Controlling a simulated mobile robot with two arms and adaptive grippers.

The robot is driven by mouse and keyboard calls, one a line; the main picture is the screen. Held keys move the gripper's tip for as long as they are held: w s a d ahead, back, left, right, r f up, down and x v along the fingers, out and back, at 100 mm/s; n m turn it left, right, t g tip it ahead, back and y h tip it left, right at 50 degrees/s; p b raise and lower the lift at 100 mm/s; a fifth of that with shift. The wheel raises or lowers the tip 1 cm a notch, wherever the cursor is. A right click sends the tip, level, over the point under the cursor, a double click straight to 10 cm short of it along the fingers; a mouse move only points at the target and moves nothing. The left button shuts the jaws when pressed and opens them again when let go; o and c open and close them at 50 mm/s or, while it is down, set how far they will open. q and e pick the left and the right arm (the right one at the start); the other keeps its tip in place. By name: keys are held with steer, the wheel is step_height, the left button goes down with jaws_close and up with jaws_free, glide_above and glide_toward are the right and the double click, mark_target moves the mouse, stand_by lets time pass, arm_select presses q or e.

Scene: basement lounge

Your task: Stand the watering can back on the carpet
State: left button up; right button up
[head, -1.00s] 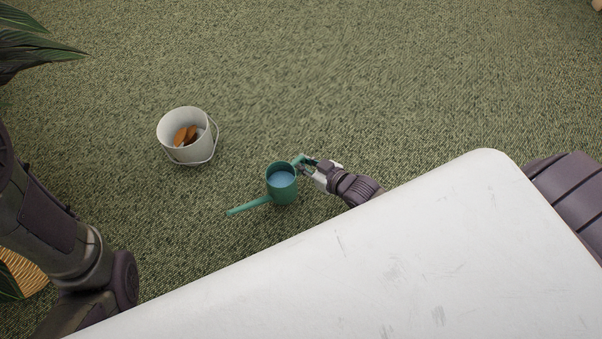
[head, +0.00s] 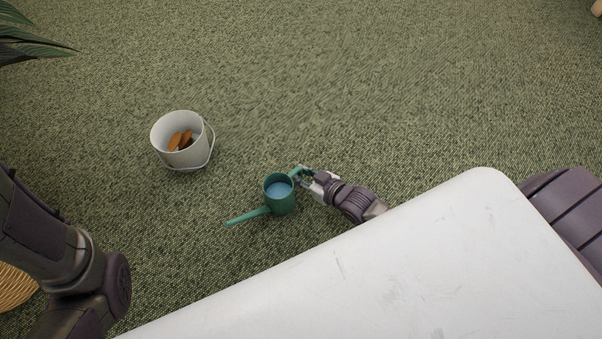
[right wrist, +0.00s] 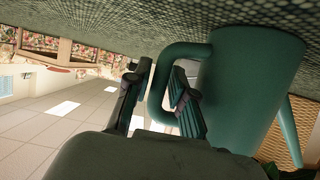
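The teal watering can (head: 283,205) is upright on the green carpet, with bluish water showing inside. Its spout points to the lower left in the head view and its handle to the upper right. My right gripper (head: 306,178) is at the handle. In the right wrist view, where the carpet shows at the top, the can (right wrist: 245,85) has its base end against the carpet. The fingers of my right gripper (right wrist: 160,85) lie on both sides of the handle bar, one inside the loop, and look closed on it. My left arm shows at the lower left; its gripper is out of view.
A white bucket (head: 168,157) with orange-brown pieces inside stands on the carpet left of and beyond the can. Plant leaves (head: 30,42) hang at the upper left. A wicker basket (head: 14,288) shows at the left edge. The carpet (head: 350,90) beyond the can is clear.

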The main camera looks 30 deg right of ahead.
steer(key=shift+o, duration=0.8)
